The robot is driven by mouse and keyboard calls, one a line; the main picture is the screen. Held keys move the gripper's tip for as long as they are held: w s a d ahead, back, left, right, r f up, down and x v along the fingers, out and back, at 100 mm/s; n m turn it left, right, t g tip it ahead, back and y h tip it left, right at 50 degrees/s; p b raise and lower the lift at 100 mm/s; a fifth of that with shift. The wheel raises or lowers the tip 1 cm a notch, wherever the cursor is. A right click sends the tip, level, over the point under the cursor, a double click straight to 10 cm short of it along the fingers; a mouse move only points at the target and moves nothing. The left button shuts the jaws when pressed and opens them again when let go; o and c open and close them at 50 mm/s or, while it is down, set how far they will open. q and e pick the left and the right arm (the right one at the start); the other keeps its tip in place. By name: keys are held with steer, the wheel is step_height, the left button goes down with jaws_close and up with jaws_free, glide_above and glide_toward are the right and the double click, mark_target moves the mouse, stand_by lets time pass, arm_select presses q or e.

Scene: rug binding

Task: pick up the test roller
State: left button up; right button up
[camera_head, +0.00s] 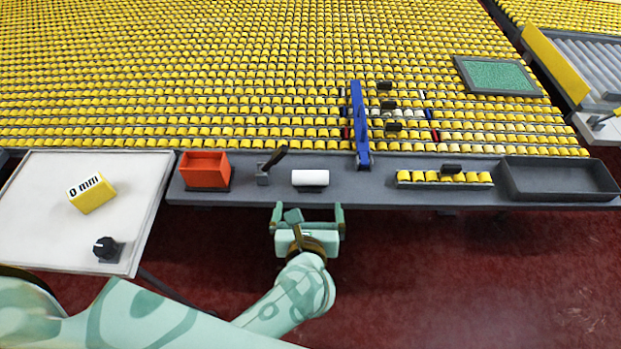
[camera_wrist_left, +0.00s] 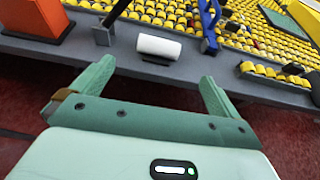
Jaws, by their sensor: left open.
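A short white cylinder (camera_head: 310,177), which looks like the test roller, lies on its side on the grey shelf (camera_head: 340,193) between a dark lever and a blue upright piece. It also shows in the left wrist view (camera_wrist_left: 158,46), straight ahead of the fingers. My left gripper (camera_head: 309,208) is open and empty, just in front of the shelf's near edge. Its two fingers point toward the white cylinder and stand apart from it. My right gripper is in neither view.
An orange bin (camera_head: 205,172) and a dark lever (camera_head: 268,165) stand left of the cylinder. The blue upright (camera_head: 359,125), a row of yellow rollers (camera_head: 445,178) and a dark tray (camera_head: 560,181) are to the right. A white panel (camera_head: 35,200) is at the far left.

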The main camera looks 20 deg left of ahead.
arm_select(q)
steer(key=b, duration=0.2)
glide_toward(311, 174)
steer(key=x, duration=0.5)
steer(key=shift+s+f, duration=0.15)
steer(key=shift+f, duration=0.05)
steer(key=b+x, duration=0.1)
steer(key=x, duration=0.4)
steer(key=shift+w+a, duration=0.1)
steer(key=shift+w, duration=0.1)
steer(key=shift+r, duration=0.15)
steer(key=c, duration=0.9)
